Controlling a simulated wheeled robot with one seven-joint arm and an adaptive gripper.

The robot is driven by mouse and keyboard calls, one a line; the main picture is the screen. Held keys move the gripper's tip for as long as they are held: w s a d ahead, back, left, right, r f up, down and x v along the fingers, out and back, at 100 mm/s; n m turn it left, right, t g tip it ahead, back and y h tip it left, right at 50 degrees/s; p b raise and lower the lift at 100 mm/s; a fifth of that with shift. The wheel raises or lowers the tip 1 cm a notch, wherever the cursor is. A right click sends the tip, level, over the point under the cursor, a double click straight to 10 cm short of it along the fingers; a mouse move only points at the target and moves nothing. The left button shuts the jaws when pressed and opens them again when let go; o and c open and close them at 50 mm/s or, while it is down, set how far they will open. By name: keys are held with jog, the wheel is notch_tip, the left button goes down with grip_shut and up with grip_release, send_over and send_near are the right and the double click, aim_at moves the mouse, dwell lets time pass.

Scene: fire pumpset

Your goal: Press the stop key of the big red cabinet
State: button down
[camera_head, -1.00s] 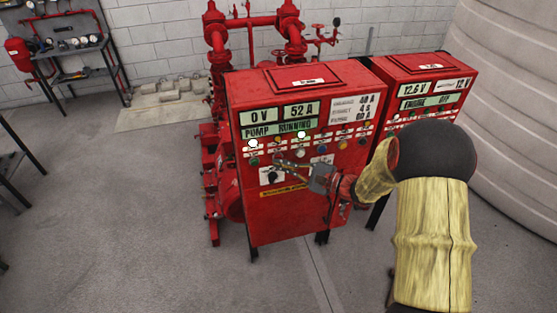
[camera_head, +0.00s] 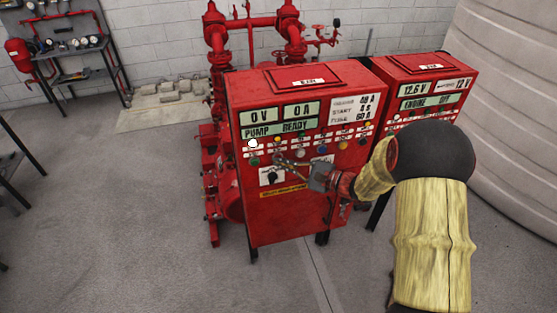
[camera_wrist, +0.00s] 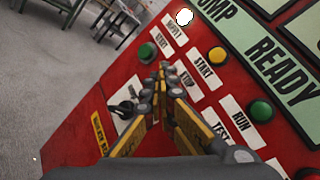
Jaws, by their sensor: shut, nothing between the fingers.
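The big red cabinet (camera_head: 290,205) stands in the middle of the head view. Its display (camera_head: 280,130) reads 0 V, 0 A and "PUMP READY". My gripper (camera_head: 279,160) is shut and empty, with its fingertips at the left part of the button rows. In the wrist view, my gripper (camera_wrist: 163,70) points at the panel beside the STOP label (camera_wrist: 186,77). The fingertips hide the stop key, so I cannot tell whether they touch it. The green start button (camera_wrist: 147,52) shows just left of the fingertips.
A white lamp (camera_wrist: 184,17) is lit. A dark rotary switch (camera_wrist: 125,106) sits below the fingertips. A second red cabinet (camera_head: 425,85) stands to the right, reading "ENGINE OFF". Red pump pipes (camera_head: 215,45) rise behind.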

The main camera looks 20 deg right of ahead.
jog(key=shift+s, duration=0.1)
dwell(0.3)
jog(key=shift+s, duration=0.75)
jog(key=s, duration=0.5)
dwell(0.9)
